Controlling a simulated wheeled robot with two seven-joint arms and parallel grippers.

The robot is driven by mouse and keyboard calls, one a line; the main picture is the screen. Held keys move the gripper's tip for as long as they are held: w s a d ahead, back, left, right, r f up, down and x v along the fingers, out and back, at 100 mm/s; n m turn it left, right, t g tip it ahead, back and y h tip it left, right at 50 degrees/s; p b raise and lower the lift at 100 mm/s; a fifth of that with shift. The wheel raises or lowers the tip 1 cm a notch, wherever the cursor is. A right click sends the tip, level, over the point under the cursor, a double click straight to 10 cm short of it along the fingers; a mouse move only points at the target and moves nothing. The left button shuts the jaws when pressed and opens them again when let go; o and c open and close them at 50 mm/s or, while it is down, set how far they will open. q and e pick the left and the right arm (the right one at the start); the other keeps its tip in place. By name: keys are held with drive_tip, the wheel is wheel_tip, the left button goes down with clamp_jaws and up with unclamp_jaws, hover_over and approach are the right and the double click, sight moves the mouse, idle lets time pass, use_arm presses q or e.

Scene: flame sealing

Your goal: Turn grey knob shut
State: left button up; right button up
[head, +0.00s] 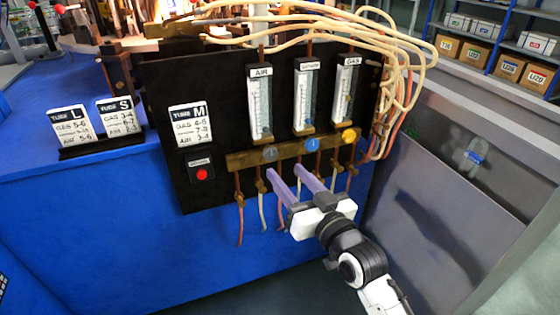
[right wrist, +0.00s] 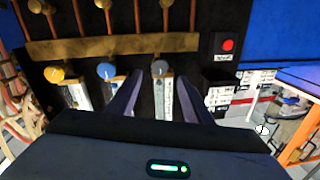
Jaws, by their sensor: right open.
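The grey knob (head: 270,153) sits on the brass bar under the AIR flow tube, on the black panel. In the right wrist view, which is upside down, the grey knob (right wrist: 160,68) appears between my fingertips. My right gripper (head: 284,170) is open and empty, its two purple fingers pointing at the panel just below the grey and blue knobs in the head view. It also shows in the right wrist view (right wrist: 160,76). The fingers look apart from the grey knob, but the exact gap cannot be told. My left gripper is not in view.
The blue knob (head: 312,145) and yellow knob (head: 349,136) sit to the right on the same brass bar (head: 240,161). A red button (head: 202,174) is at left. Thin hoses hang below the bar; beige hoses (head: 405,60) loop at the panel's right edge.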

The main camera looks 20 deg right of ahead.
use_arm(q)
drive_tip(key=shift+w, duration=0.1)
use_arm(e)
drive_tip(key=s, duration=0.2)
drive_tip(key=shift+s+d, duration=0.2)
drive_tip(key=shift+s, duration=0.1)
drive_tip(key=shift+f, duration=0.1)
drive_tip(key=s+a+f+n+g, duration=0.1)
drive_tip(key=s+a+f+g, duration=0.25)
drive_tip(key=s+f, duration=0.75)
drive_tip(key=s+a+f+n+g, duration=0.15)
drive_tip(key=s+f+g, duration=0.35)
drive_tip(key=s+f, duration=0.7)
use_arm(q)
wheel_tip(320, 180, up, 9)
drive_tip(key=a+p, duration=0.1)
drive_tip(key=p, duration=1.3)
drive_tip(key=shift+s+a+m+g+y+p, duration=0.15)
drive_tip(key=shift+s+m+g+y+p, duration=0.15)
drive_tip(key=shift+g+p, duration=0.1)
use_arm(e)
wheel_tip(320, 180, up, 8)
drive_tip(key=s, duration=0.1)
drive_tip(key=shift+d+r+g, duration=0.15)
drive_tip(key=shift+r+g, duration=0.1)
drive_tip(key=shift+g, duration=0.1)
